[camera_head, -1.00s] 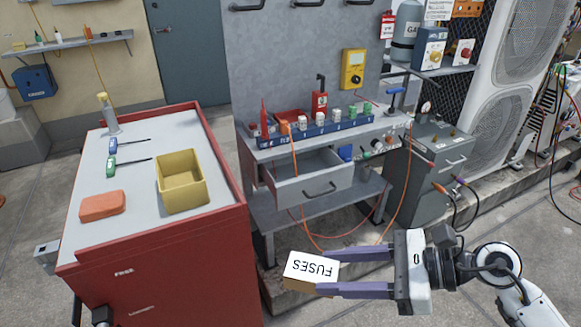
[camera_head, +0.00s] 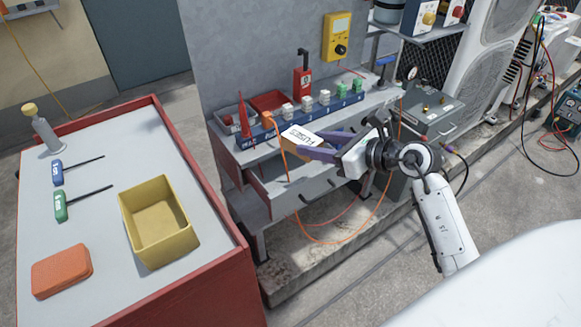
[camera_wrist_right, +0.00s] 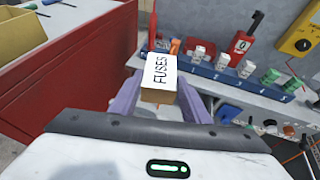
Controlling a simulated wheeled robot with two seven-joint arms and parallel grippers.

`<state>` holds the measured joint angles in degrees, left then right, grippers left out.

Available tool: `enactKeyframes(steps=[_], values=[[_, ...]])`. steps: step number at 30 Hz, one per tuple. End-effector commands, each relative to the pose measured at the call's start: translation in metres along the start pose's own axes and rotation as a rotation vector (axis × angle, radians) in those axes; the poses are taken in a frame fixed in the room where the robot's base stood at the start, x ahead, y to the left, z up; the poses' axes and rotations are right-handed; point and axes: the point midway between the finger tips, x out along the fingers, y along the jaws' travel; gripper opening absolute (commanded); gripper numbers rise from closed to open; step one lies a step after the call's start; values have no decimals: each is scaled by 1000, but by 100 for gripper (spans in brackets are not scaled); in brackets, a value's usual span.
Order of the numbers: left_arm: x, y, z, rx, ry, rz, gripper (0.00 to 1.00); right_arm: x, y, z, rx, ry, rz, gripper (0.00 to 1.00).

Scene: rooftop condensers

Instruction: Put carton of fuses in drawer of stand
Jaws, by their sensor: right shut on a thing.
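The carton of fuses (camera_head: 301,135), a small white-topped box with a brown side marked FUSES, is between the fingers of my right gripper (camera_head: 312,147). The gripper is shut on it and holds it over the stand's drawer area; in the right wrist view the carton (camera_wrist_right: 158,75) sits between the purple fingers. The grey stand (camera_head: 256,213) is against the wall panel. Its drawer (camera_head: 311,188) is pulled out, with its front and dark handle visible. The gripper and carton hide much of the drawer's inside. My left gripper is not in view.
A blue rack (camera_head: 262,135) with several small blocks stands on the stand's top, close behind the carton. An orange cable (camera_head: 283,150) hangs over the stand's front. A red cart (camera_head: 215,290) with a yellow bin (camera_head: 135,225) is at left.

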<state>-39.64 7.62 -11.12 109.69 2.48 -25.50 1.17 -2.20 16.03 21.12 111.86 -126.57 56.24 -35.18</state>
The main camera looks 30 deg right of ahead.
Motion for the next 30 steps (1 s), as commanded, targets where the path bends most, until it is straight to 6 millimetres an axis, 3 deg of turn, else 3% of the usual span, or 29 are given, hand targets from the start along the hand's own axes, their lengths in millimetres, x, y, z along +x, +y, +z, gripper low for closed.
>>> enactKeyframes(steps=[1,3,8,16,30], values=[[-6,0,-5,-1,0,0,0,6,-16,13,29,-8,-58,19],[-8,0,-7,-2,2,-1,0,13,-33,19,55,-6,-126,19],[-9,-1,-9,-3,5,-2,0,22,-54,22,87,-1,-209,19],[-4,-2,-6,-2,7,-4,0,40,-57,-23,93,4,-222,19],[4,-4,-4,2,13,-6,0,59,-57,-69,88,2,-222,19]])
